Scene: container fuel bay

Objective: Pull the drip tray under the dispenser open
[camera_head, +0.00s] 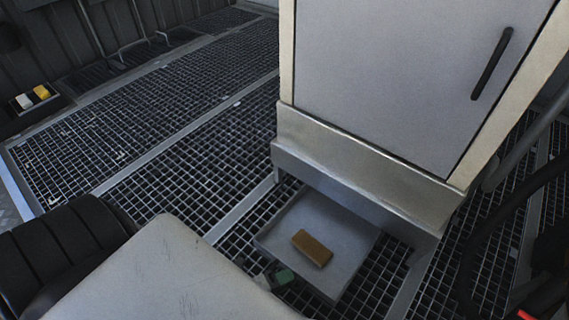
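The dispenser (410,75) is a pale grey cabinet on a metal plinth. The drip tray (342,237), shallow and grey, sticks out from under the plinth over the floor grating. Its back part is hidden under the dispenser. A brown block (312,248) lies in it. My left gripper (273,279) shows only in part, low at the tray's front left edge, with a small green piece beside it. A large pale surface in front hides the rest. Whether its fingers are closed on the tray cannot be made out. My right gripper is not in view.
The grating floor (150,130) is clear to the left of the dispenser. A dark hose (478,235) curves at the right edge beside the plinth. A small dark box (38,99) with yellow and white items stands at the far left. A long black handle (491,64) is on the cabinet door.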

